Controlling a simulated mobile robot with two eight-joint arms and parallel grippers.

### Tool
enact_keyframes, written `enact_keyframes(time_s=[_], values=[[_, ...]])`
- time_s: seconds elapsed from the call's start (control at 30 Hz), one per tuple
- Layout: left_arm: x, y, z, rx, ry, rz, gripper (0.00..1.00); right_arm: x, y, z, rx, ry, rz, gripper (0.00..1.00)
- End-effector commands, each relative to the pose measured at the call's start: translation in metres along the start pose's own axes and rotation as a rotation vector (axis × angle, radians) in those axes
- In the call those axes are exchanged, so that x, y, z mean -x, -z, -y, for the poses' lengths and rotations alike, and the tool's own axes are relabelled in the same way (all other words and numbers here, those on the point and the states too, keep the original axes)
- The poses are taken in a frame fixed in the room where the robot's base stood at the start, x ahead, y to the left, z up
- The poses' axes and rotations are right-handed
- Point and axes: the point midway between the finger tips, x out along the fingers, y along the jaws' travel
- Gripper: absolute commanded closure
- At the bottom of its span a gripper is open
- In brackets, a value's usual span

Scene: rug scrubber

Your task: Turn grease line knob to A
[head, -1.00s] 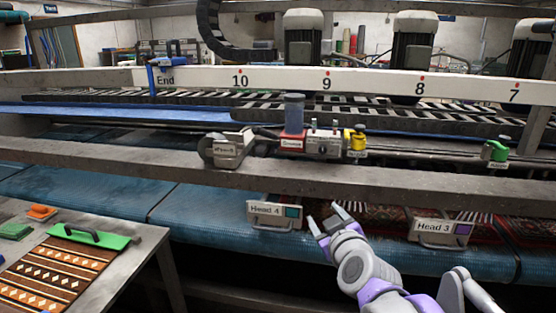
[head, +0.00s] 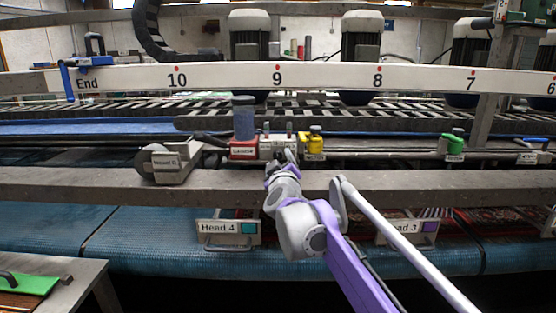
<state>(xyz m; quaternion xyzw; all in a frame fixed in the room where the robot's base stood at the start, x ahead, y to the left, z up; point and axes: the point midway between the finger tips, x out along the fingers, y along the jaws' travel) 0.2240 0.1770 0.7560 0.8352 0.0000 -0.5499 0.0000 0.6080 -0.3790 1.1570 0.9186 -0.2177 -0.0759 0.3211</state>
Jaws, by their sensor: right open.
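The grease unit (head: 243,150) is a red block with a label and a dark cylindrical reservoir (head: 243,118) on top. Beside it sits a grey block (head: 269,149) with small upright fittings. My left gripper is out of view.
The long grey beam (head: 90,183) runs across under my right arm. The Head 4 plate (head: 220,228) and Head 3 plate (head: 402,228) hang below it. A grey clamp-like unit (head: 168,165) stands left and a green knob (head: 455,143) right. A table (head: 75,282) fills the lower left.

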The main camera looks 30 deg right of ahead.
Motion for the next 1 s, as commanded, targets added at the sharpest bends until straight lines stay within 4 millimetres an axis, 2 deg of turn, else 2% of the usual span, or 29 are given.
enact_keyframes(time_s=[0.2, 0.5, 0.83, 0.87, 1.0], values=[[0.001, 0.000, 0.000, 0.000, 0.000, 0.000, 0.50, -0.016, 0.000, 0.000, -0.001, 0.000, 0.000, 0.35], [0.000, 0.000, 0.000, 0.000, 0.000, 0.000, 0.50, -0.018, 0.000, 0.000, -0.001, 0.001, 0.000, 0.37], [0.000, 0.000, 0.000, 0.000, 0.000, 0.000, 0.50, -0.017, 0.000, 0.001, -0.001, 0.001, 0.000, 0.96], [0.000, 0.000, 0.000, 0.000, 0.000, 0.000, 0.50, -0.017, 0.000, 0.001, -0.001, 0.001, 0.000, 1.00], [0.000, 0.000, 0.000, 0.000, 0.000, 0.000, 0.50, -0.017, 0.000, 0.001, -0.001, 0.001, 0.000, 1.00]])
